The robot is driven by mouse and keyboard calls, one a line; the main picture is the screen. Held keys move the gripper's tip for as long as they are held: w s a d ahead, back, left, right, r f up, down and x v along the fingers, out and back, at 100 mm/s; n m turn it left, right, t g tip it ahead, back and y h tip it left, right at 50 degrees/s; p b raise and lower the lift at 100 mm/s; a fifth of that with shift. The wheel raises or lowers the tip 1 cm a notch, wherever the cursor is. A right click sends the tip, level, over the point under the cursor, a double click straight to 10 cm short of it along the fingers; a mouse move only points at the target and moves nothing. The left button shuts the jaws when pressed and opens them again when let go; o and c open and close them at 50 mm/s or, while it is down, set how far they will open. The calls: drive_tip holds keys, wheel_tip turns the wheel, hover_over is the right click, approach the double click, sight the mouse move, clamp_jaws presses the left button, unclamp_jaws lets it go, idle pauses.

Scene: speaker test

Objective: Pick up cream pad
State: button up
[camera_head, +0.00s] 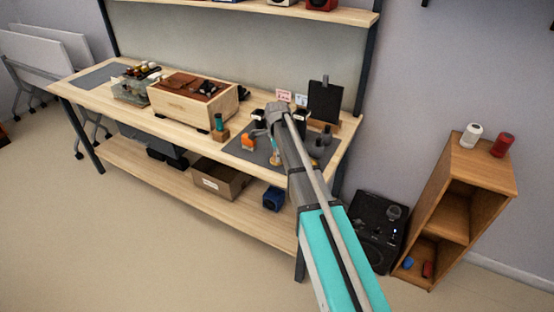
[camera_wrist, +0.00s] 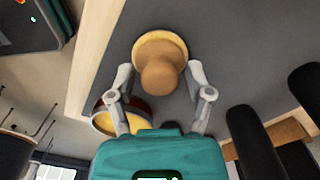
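What looks like the cream pad (camera_wrist: 147,47) is a round, cream-yellow disc with a tan-brown rounded knob (camera_wrist: 160,78) in the wrist view. It rests on a dark grey mat. My gripper (camera_wrist: 160,76) is open, with one finger on each side of the knob and small gaps showing on both sides. In the head view, a small tan item (camera_head: 275,158), probably the same pad, shows on the mat beside my arm. My fingers are not clear in that view.
A round red-and-cream item (camera_wrist: 108,122) lies by my left finger, and dark cylinders (camera_wrist: 255,140) stand on the right. A shelf unit (camera_head: 478,165) stands right.

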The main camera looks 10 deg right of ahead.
clamp_jaws()
drive_tip(key=shift+r, duration=0.2)
wheel_tip(320, 180, up, 2)
drive_tip(key=p, duration=0.2)
drive_tip(key=shift+p, duration=0.3)
drive_tip(key=s+r+p, duration=1)
drive_tip(key=s, duration=0.4)
drive_tip(key=shift+d+r, duration=0.3)
drive_tip(key=shift+d, duration=0.15)
